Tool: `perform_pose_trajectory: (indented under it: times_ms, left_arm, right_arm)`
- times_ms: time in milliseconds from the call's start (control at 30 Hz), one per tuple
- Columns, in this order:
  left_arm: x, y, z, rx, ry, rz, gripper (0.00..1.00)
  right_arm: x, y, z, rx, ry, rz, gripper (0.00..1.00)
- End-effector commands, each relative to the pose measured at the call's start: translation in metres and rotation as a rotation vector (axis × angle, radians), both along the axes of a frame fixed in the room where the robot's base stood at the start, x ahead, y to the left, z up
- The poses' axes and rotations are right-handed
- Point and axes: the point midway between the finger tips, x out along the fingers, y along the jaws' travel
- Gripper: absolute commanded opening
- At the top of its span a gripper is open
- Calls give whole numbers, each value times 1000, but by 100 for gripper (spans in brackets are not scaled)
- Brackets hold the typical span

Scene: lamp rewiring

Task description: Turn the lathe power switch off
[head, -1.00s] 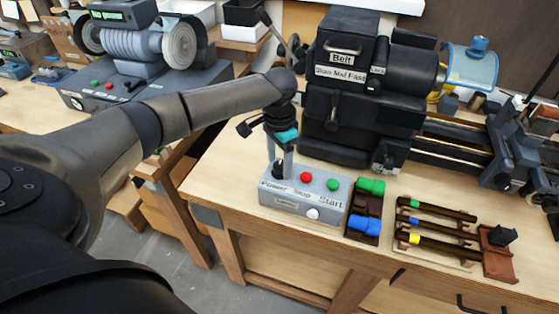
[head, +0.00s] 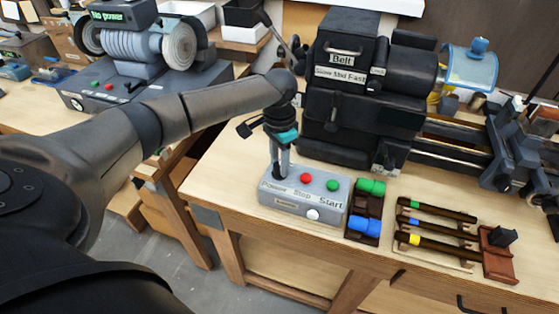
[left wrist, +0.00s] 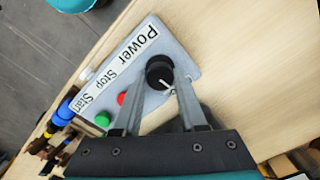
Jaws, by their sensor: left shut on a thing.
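The lathe control box (head: 325,207) is grey, with labels Power, Stop and Start, a red button (head: 306,178), a green button (head: 333,186) and a white knob (head: 313,214) on its front. The black round power switch (left wrist: 159,71) with a white pointer mark shows in the left wrist view. My left gripper (head: 281,175) reaches down onto the Power end of the box. In the left wrist view its two fingers (left wrist: 155,97) stand on either side of the switch, shut on it. In the head view the fingers mostly hide the switch. My right gripper is not in view.
The black lathe (head: 365,100) stands behind the box on the wooden bench. A holder with green and blue pieces (head: 367,207) is close to its right, then a rack of dark rods (head: 437,230). A grinder (head: 140,55) stands at the back left.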

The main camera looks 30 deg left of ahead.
Motion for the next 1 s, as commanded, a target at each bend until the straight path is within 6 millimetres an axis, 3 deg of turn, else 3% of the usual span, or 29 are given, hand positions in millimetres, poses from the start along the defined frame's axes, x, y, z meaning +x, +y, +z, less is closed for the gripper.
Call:
perform_pose_trajectory:
  times_ms: [267, 1000]
  left_arm:
    - [0, -1, 2, -1, 0, 35, 0]
    - [0, -1, 4, -2, 2, 513, 0]
  right_arm:
    - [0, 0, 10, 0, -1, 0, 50]
    - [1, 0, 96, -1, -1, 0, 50]
